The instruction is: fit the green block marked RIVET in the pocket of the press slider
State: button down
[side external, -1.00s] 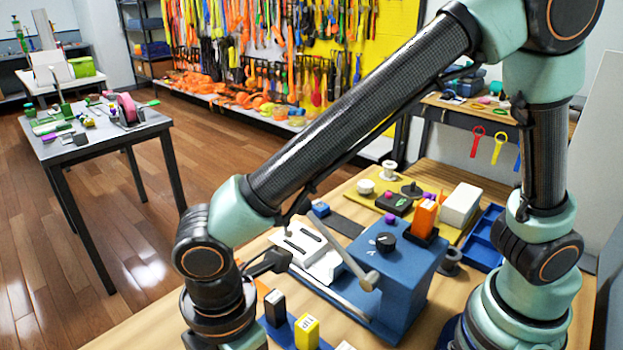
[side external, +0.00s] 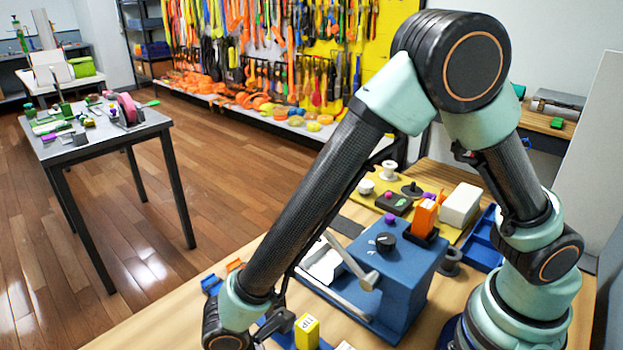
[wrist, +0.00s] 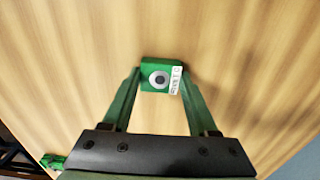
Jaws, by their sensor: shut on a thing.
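In the wrist view my gripper (wrist: 161,80) is shut on a green block (wrist: 156,65) with a dark round spot on its face. A white label with dark letters is on its right side, too small to read surely. The block is held over bare wood; its height is unclear. In the side view the gripper is out of frame below my wrist. The blue press (side external: 408,285) stands on the bench with a black knob and a metal lever. Its pale slider plate (side external: 322,266) is partly hidden behind my forearm; I cannot make out the pocket.
A yellow block (side external: 307,333) stands near the bottom edge, close to my wrist. A blue piece (side external: 210,284) lies left of my forearm. A green thing (wrist: 53,161) shows at the wrist view's lower left.

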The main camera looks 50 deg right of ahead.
jog(key=shift+f, duration=0.15)
jog(key=shift+c, duration=0.9)
grip_release()
notch_tip(320, 180, up, 11)
jog(key=shift+r, duration=0.7)
jog(key=shift+c, duration=0.3)
